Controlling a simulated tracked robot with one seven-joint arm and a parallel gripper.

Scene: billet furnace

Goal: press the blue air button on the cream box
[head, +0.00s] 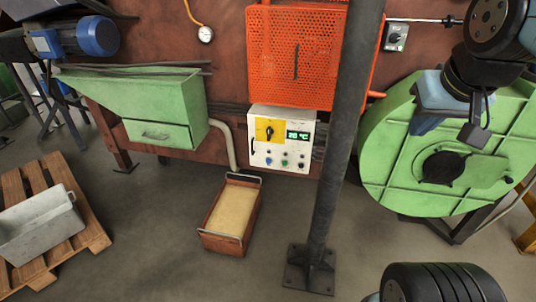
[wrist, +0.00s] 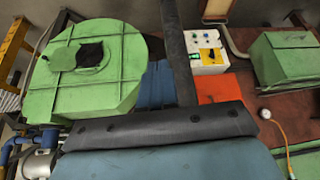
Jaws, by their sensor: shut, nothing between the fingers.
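The cream box (head: 258,125) is fixed low on the rust-brown wall, below the orange mesh panel. Its face has a yellow plate with a black switch, a lit green display and a lower row of small controls. My gripper (head: 424,126) is shut and empty, well right of the box before the green round housing. Its blue-grey fingers also show in the wrist view (wrist: 157,86).
A dark upright post (head: 340,130) stands between my gripper and the box. The orange mesh panel (head: 300,50) is above the box. A wooden box of sand-coloured material (head: 222,243) sits on the floor below. The green round housing (head: 400,180) is behind my gripper; a green hopper (head: 150,105) is left.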

